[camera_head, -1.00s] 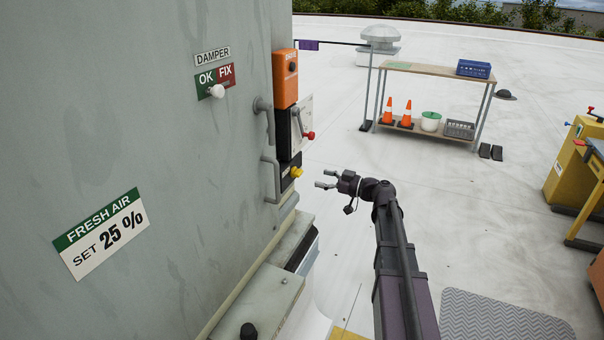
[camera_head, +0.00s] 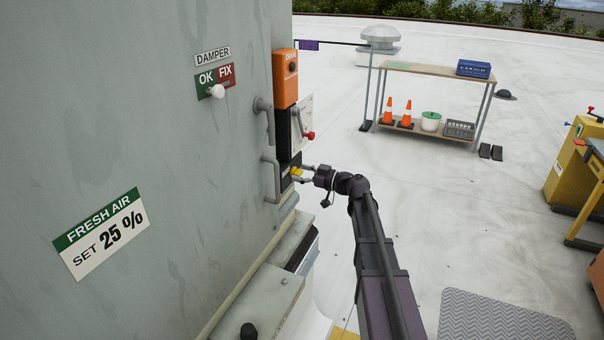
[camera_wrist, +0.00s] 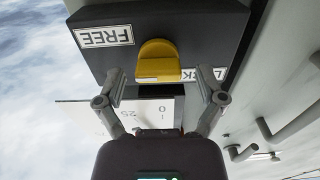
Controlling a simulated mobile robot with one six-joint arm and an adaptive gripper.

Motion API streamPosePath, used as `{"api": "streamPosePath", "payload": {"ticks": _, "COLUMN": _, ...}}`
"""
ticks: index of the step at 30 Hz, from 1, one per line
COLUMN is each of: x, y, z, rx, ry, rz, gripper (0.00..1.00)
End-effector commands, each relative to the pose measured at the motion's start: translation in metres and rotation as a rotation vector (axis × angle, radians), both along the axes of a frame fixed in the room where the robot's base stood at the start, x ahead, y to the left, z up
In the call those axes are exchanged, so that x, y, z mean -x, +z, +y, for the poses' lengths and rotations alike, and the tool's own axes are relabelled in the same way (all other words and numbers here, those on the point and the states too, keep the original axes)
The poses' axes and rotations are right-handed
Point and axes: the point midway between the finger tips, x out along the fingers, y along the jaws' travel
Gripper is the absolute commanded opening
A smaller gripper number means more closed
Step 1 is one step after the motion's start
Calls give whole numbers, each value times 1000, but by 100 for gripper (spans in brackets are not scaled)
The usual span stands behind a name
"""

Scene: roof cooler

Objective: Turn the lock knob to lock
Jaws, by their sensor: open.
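The lock knob (camera_wrist: 158,58) is yellow and sits on a dark box (camera_wrist: 200,30) in the wrist view. An upside-down FREE label (camera_wrist: 103,36) is at its left. A LOCK label (camera_wrist: 218,73) at its right is partly hidden. In the head view the knob (camera_head: 296,171) is on the cabinet's right side. My gripper (camera_wrist: 162,84) is open, with one finger to each side of the knob's near end and visible gaps between. In the head view my gripper (camera_head: 304,174) is right at the knob.
Above the knob in the head view are a red-tipped lever (camera_head: 309,135) and an orange box (camera_head: 286,80). Grey handles (camera_head: 269,180) stick out of the cabinet (camera_head: 130,130) to its left.

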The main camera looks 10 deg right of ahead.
Motion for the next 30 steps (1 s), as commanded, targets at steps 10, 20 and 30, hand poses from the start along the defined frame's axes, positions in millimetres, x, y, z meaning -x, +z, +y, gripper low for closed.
{"api": "streamPosePath", "payload": {"ticks": 10, "x": 0, "y": 0, "z": 0, "rx": 0, "ry": 1, "rz": 0, "gripper": 6}}
{"api": "streamPosePath", "payload": {"ticks": 20, "x": 1, "y": 0, "z": 0, "rx": 15, "ry": 1, "rz": -21, "gripper": 7}}
{"api": "streamPosePath", "payload": {"ticks": 30, "x": 2, "y": 0, "z": 1, "rx": 111, "ry": 3, "rz": -154, "gripper": 7}}
